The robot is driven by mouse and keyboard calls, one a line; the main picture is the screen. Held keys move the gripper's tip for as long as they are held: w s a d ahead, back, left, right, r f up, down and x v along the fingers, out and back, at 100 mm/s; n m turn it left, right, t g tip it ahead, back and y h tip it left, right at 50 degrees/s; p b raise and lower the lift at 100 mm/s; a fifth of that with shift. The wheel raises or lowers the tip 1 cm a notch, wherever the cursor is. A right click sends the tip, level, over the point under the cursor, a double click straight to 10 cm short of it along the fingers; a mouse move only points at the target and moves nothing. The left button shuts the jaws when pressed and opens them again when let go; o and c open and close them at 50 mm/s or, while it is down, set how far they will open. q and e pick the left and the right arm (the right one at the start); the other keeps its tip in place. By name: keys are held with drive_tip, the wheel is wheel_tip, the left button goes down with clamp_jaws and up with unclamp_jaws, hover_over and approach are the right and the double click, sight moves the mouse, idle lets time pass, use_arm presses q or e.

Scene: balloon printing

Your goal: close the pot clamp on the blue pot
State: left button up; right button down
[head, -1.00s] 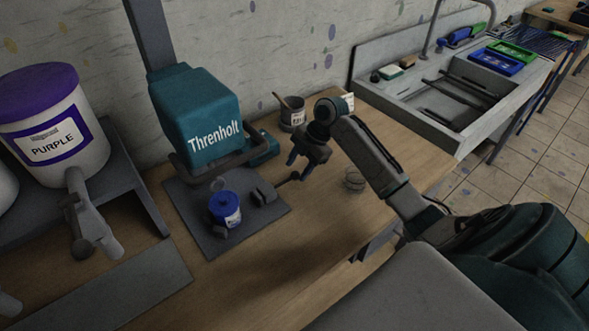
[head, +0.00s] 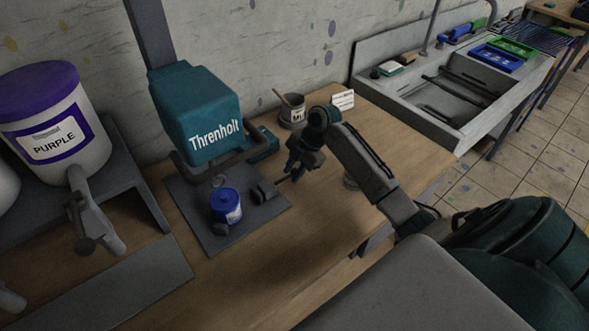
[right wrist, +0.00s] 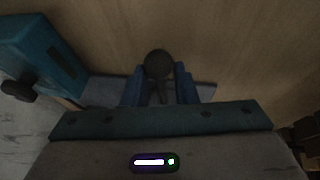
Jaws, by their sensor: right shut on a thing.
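The blue pot (head: 226,209) has a blue lid and a pale label. It stands upright on the dark base plate (head: 196,226) beneath the teal Threnholt machine (head: 198,108). The pot clamp's right block (head: 263,190) sits beside the pot with a small visible gap. A second dark block (head: 220,229) is at the pot's front. My right gripper (head: 297,172) is shut on the clamp handle, right of the pot. In the right wrist view, the handle's round dark knob (right wrist: 159,64) is between the blue fingers. My left gripper is out of view.
The purple paint bucket (head: 48,125) stands on a grey shelf at left, its tap (head: 88,220) hanging in front. A grey cup (head: 293,113) with a stick and a white card (head: 343,99) stand behind my right gripper. The wooden table (head: 290,255) is clear in front.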

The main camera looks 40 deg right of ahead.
drive_tip(key=a, duration=0.5)
drive_tip(key=shift+s, duration=0.1)
drive_tip(key=shift+d, duration=0.1)
drive_tip(key=c, duration=1.2)
unclamp_jaws()
drive_tip(key=shift+r, duration=0.1)
drive_tip(key=b+v, duration=0.2)
drive_tip(key=v, duration=0.8)
drive_tip(key=shift+d+r, duration=0.15)
drive_tip(key=shift+r, duration=0.15)
